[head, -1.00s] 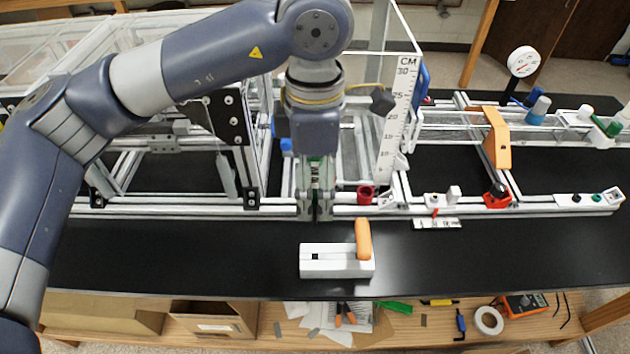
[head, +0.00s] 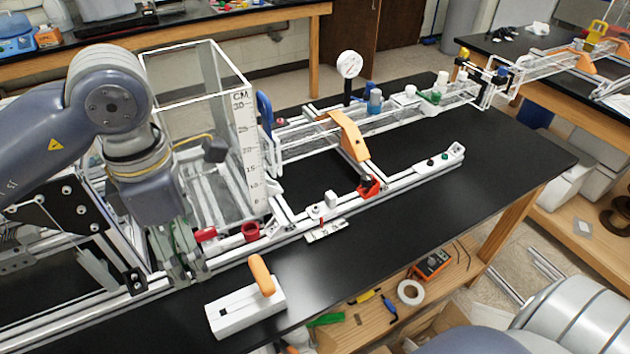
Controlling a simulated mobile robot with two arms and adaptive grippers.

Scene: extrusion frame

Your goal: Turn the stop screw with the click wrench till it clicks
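My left gripper (head: 190,275) points down at the front rail of the extrusion frame (head: 125,296). Its fingers look close together, but I cannot tell whether they are shut or hold something. A small red part (head: 205,235) shows just right of the fingers, and a red cup-like part (head: 250,231) sits on the rail further right. A white block (head: 243,308) with an upright orange handle (head: 262,274) stands on the black bench, in front of the rail and apart from the gripper. I cannot pick out the click wrench or the stop screw for certain. My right gripper is out of view.
A clear tank with a CM scale (head: 246,150) stands behind the rail. An orange bracket (head: 350,135), a dial gauge (head: 349,65) and a small label plate (head: 326,230) are to the right. The black bench top (head: 430,200) is clear at right front.

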